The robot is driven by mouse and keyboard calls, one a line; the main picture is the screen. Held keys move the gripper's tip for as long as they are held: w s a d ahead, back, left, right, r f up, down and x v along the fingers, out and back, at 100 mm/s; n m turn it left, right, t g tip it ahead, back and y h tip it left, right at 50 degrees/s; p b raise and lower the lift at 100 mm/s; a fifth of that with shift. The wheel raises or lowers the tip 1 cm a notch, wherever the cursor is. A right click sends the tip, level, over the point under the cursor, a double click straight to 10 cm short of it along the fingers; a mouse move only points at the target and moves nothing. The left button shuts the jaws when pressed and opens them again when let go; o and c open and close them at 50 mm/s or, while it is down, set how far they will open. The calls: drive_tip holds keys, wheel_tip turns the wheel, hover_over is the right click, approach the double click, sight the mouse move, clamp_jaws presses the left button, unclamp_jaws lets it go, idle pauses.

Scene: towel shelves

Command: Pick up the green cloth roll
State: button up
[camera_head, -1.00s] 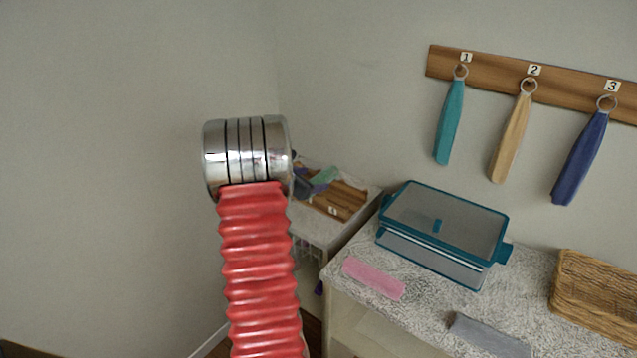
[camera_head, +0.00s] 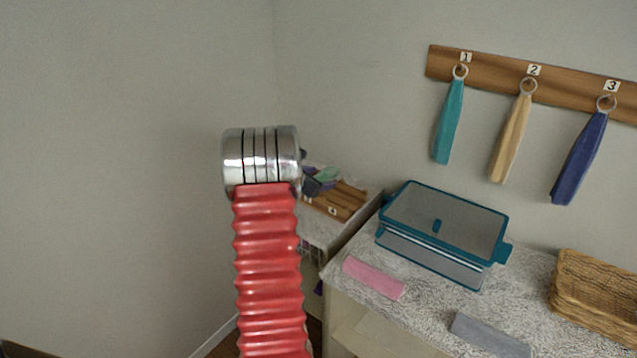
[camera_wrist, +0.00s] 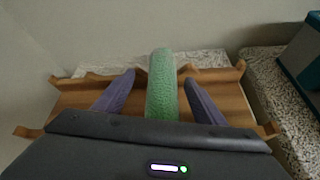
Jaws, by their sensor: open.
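The green cloth roll (camera_wrist: 162,85) lies on a wooden rack in the middle of the wrist view, pointing away from me. My gripper (camera_wrist: 160,77) is open, with one purple finger on each side of the roll and a visible gap on both sides. The near end of the roll is hidden behind the dark gripper body. In the head view the green roll (camera_head: 327,175) shows small beside my arm, partly hidden by my gripper.
The wooden rack (camera_head: 346,207) stands on a low unit in the corner. A speckled counter (camera_head: 420,300) to its right holds a pink roll (camera_head: 374,278), a grey roll (camera_head: 490,335), a teal-rimmed box (camera_head: 440,235) and a wicker basket (camera_head: 600,300). Cloths hang from a wall rail (camera_head: 500,68).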

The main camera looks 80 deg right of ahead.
drive_tip(key=shift+c, duration=0.4)
drive_tip(key=c, duration=1.1)
